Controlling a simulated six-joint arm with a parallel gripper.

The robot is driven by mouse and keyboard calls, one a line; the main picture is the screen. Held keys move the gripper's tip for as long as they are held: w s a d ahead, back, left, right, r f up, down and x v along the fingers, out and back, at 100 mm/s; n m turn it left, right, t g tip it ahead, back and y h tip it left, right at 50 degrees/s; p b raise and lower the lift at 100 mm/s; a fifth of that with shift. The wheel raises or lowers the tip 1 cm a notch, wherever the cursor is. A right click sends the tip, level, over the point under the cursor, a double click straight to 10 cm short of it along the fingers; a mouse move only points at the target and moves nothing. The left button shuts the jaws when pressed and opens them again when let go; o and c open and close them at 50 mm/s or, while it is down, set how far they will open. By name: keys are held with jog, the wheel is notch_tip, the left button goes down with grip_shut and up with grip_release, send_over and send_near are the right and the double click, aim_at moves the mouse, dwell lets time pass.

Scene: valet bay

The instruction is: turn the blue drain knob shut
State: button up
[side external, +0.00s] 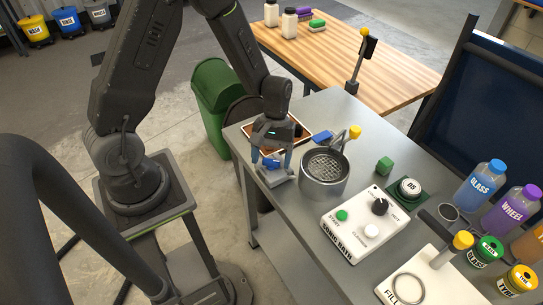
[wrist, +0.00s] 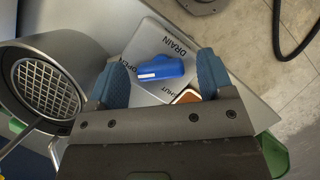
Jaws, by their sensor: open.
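The blue drain knob (wrist: 160,68) sits on a light plate (wrist: 172,30) lettered DRAIN, with OPEN on one side and SHUT on the other. A white mark shows at the end of the knob nearer OPEN. In the wrist view my gripper (wrist: 154,75) is open, with one blue finger on each side of the knob and gaps between. In the side view my gripper (side external: 270,158) is over the plate, at the left end of the grey bench, and partly hides the knob (side external: 270,163). I cannot tell whether a finger touches it.
A metal tank with a mesh basket (side external: 325,170) stands close beside my gripper, and shows in the wrist view (wrist: 48,85). A green bin (side external: 212,90) stands behind the bench.

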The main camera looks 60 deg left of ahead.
jog(key=c, duration=0.9)
jog(key=n+t, duration=0.1)
jog(key=n, duration=0.2)
jog(key=n+t+h, duration=0.1)
jog(key=n, duration=0.1)
jog(key=shift+s+n, duration=0.1)
jog(key=shift+n, duration=0.3)
jog(key=n+t, duration=0.2)
jog(key=n, duration=0.3)
jog(key=shift+n, duration=0.7)
jog(key=o, duration=0.9)
